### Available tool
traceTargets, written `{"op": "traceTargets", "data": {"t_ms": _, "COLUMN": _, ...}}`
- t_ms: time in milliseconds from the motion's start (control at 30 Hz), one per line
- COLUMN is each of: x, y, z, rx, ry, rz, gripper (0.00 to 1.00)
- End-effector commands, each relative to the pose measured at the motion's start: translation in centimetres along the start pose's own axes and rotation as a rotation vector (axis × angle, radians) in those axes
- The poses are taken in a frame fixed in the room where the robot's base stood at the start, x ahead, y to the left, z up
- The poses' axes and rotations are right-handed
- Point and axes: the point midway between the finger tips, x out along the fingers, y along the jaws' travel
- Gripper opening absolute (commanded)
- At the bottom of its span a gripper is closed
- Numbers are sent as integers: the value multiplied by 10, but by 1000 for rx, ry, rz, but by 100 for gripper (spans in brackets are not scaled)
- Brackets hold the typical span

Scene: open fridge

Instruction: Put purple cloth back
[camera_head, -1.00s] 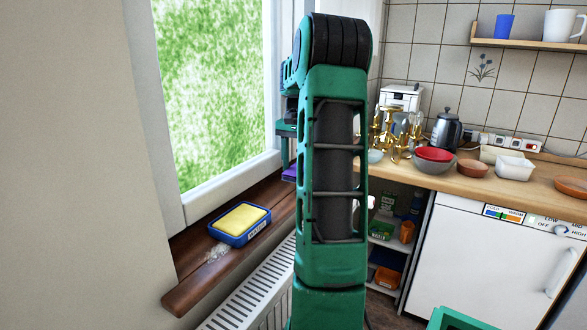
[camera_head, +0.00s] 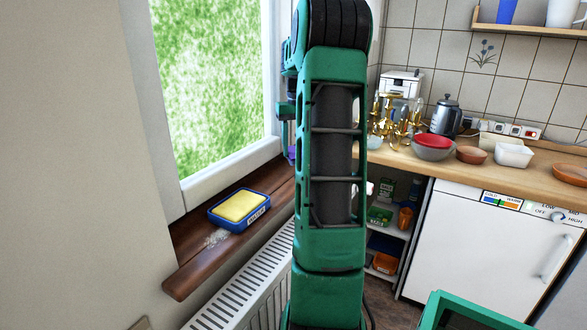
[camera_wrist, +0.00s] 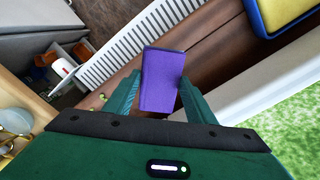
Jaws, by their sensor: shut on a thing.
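The purple cloth (camera_wrist: 161,80) is a flat rectangular piece in the wrist view. My gripper (camera_wrist: 158,84) is shut on it, with one green finger on each side. The cloth is over the brown wooden windowsill (camera_wrist: 215,70); I cannot tell whether it touches the wood. In the head view only a sliver of purple (camera_head: 291,153) shows beside my arm, which hides the rest of the cloth and most of the gripper.
A blue tray with a yellow sponge (camera_head: 240,206) sits on the sill, also in the wrist view's upper right corner (camera_wrist: 290,15). A window stands behind the sill and a white radiator (camera_head: 240,295) below it. A counter with bowls and a kettle (camera_head: 446,117) is at right.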

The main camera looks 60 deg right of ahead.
Motion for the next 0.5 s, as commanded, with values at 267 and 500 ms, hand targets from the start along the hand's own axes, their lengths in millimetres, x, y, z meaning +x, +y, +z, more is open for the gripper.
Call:
{"op": "traceTargets", "data": {"t_ms": 267, "x": 27, "y": 0, "z": 0, "rx": 1, "ry": 0, "rz": 0, "gripper": 32}}
{"op": "traceTargets", "data": {"t_ms": 500, "x": 55, "y": 0, "z": 1, "rx": 3, "ry": -2, "rz": -1, "gripper": 32}}
